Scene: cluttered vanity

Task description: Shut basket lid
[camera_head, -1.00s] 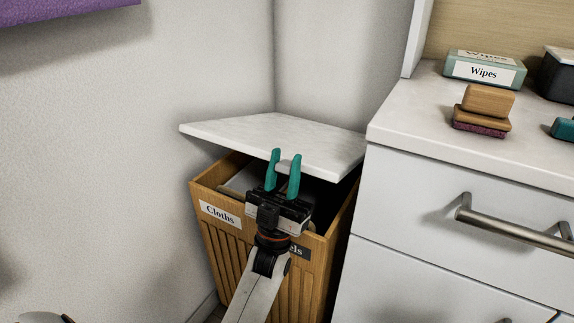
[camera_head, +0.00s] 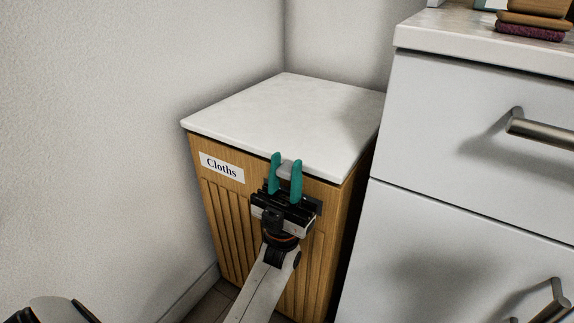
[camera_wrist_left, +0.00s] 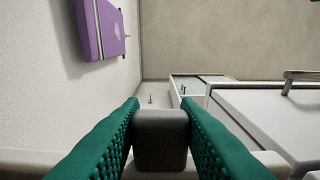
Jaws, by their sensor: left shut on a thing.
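The basket (camera_head: 228,210) is a ribbed wooden box with a "Cloths" label on its front. Its white lid (camera_head: 285,115) lies flat over the top, and no opening shows between them. My left gripper (camera_head: 286,160) is at the lid's front edge, its green fingers pointing up. In the left wrist view the fingers are shut on a small grey tab (camera_wrist_left: 160,138), which appears to be the lid's handle. My right gripper is not in view.
A white drawer cabinet (camera_head: 455,130) with metal handles stands close on the basket's right. Walls close in behind and on the left (camera_head: 100,120). A purple item (camera_wrist_left: 103,28) hangs on the wall in the left wrist view.

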